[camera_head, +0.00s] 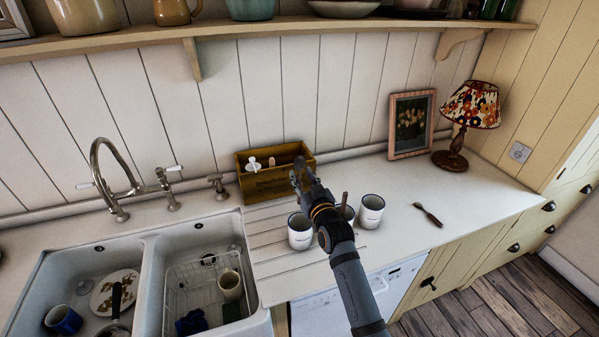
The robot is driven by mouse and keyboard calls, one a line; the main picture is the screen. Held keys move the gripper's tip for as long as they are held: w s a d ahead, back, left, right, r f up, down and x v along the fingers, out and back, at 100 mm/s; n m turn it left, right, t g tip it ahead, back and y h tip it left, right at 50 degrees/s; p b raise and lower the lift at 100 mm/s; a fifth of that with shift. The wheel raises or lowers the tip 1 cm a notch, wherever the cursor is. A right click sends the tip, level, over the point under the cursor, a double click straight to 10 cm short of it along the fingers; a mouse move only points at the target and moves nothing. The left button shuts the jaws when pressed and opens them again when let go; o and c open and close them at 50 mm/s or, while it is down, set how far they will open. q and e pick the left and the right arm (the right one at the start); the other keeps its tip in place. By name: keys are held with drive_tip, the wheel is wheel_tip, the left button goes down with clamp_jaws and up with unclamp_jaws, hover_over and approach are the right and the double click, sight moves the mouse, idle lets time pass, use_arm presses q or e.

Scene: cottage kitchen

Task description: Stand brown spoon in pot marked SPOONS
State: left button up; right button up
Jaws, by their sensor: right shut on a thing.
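Three white pots with blue rims stand on the counter: a left pot (300,236), a middle pot mostly behind my right arm, and a right pot (371,213). Their lettering is too small to read. A thin brown handle (345,198) rises from the middle pot. A dark brown utensil (428,215) lies on the counter to the right; I cannot tell whether it is the spoon. My right gripper (298,168) is above and behind the pots, by the wooden box, shut on a brownish utensil that it mostly hides. My left gripper is out of view.
An open wooden box (275,186) holding white and pinkish-handled tools stands against the wall. A double sink (150,240) with dishes and a tall tap (104,170) lies left. A lamp (470,108) and a framed picture (410,125) stand right. The right counter is mostly clear.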

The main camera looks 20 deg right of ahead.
use_arm(q)
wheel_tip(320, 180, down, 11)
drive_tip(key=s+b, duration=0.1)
drive_tip(key=b, duration=1)
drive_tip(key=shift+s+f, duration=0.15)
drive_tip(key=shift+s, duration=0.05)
use_arm(e)
wheel_tip(320, 180, down, 14)
drive_tip(key=shift+s+r, duration=0.2)
drive_tip(key=shift+s, duration=0.25)
drive_tip(key=o, duration=1.3)
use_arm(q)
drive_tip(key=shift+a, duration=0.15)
